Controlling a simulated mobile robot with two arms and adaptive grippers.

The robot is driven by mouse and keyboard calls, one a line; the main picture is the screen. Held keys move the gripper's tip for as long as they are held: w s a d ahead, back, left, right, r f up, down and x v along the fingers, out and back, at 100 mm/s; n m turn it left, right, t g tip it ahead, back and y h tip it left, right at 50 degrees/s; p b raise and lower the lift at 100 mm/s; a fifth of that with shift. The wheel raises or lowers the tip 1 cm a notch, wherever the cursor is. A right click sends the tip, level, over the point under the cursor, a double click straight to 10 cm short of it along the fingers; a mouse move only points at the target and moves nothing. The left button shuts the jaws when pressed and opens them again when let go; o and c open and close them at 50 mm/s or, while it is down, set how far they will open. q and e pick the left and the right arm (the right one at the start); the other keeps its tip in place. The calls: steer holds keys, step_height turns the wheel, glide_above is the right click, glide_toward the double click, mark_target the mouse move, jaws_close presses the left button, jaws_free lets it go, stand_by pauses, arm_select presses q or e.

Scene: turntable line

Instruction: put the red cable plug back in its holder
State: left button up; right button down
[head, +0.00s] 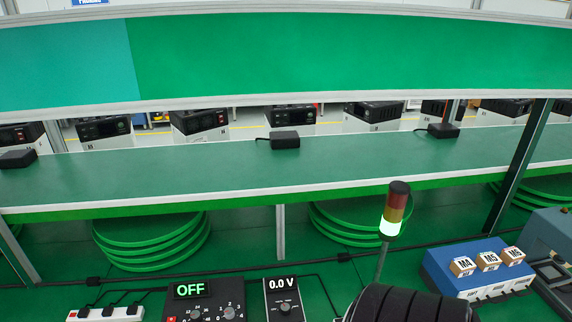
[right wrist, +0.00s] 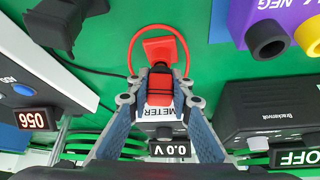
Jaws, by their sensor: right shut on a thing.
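My right gripper (right wrist: 160,78) shows in the right wrist view, with its two blue-grey fingers closed on the red cable plug (right wrist: 160,92). A thin red cable (right wrist: 131,48) loops around above the plug. A flat red piece (right wrist: 160,48) lies just past the fingertips; I cannot tell whether it is the holder or whether the plug touches it. A box labelled METER (right wrist: 160,114) with a voltage display is behind the plug. The meter (head: 284,300) reads 0.0 V in the head view. The plug is not visible there. My left gripper is in neither view.
A black unit reading OFF (head: 205,302) stands left of the meter. A signal lamp (head: 395,210) rises to the right, near a blue box with labelled blocks (head: 475,268). A conveyor (head: 230,172) runs behind.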

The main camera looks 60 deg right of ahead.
steer(key=shift+f, duration=0.5)
stand_by(0.6)
stand_by(1.1)
steer(key=c, duration=1.7)
jaws_free()
steer(key=shift+o, duration=0.2)
steer(key=v, duration=1.2)
